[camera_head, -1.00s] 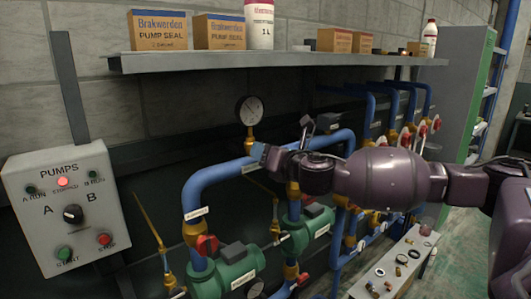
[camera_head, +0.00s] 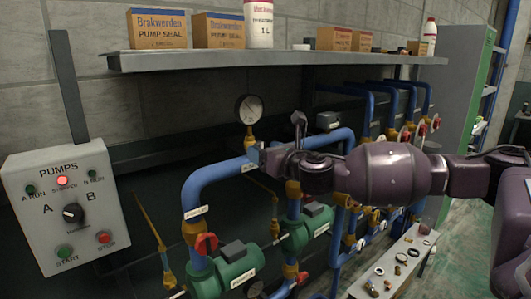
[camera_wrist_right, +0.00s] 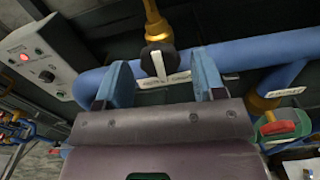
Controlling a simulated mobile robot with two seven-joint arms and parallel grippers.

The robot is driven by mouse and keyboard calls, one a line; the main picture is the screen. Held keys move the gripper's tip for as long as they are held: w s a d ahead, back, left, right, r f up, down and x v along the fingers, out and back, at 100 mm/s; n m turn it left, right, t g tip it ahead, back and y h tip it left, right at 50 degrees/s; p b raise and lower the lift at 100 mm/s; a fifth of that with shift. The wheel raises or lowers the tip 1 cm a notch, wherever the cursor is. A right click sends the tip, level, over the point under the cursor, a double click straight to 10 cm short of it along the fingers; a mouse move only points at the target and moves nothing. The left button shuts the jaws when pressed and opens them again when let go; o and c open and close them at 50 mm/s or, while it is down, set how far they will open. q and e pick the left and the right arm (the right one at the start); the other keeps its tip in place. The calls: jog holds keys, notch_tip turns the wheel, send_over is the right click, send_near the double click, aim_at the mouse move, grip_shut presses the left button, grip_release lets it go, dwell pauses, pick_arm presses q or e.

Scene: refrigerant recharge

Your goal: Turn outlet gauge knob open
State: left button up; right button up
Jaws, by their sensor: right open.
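The outlet gauge (camera_head: 250,109) has a round white dial and stands on a brass stem above the blue pipe. Its knob (camera_wrist_right: 157,60) shows in the right wrist view as a dark round body with a white bar, below the brass stem (camera_wrist_right: 155,22). My right gripper (camera_head: 260,154) reaches in from the right, by the stem's base. In the right wrist view its two blue fingers (camera_wrist_right: 163,83) are apart, with the knob between and beyond them. I see no clear contact. The gripper hides the knob in the head view. My left gripper is not in view.
A blue pipe (camera_head: 213,178) runs just behind the fingers. Green pumps (camera_head: 224,272) with red valve handles stand below. A PUMPS panel (camera_head: 66,215) is at left. A shelf (camera_head: 275,60) with boxes hangs above. A bench (camera_head: 410,257) with small parts is at lower right.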

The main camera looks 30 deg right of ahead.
jog(key=s+b, duration=0.2)
jog(key=s, duration=0.5)
jog(key=shift+d+b, duration=0.25)
jog(key=shift+b, duration=0.05)
jog(key=shift+w, duration=0.1)
dwell(0.3)
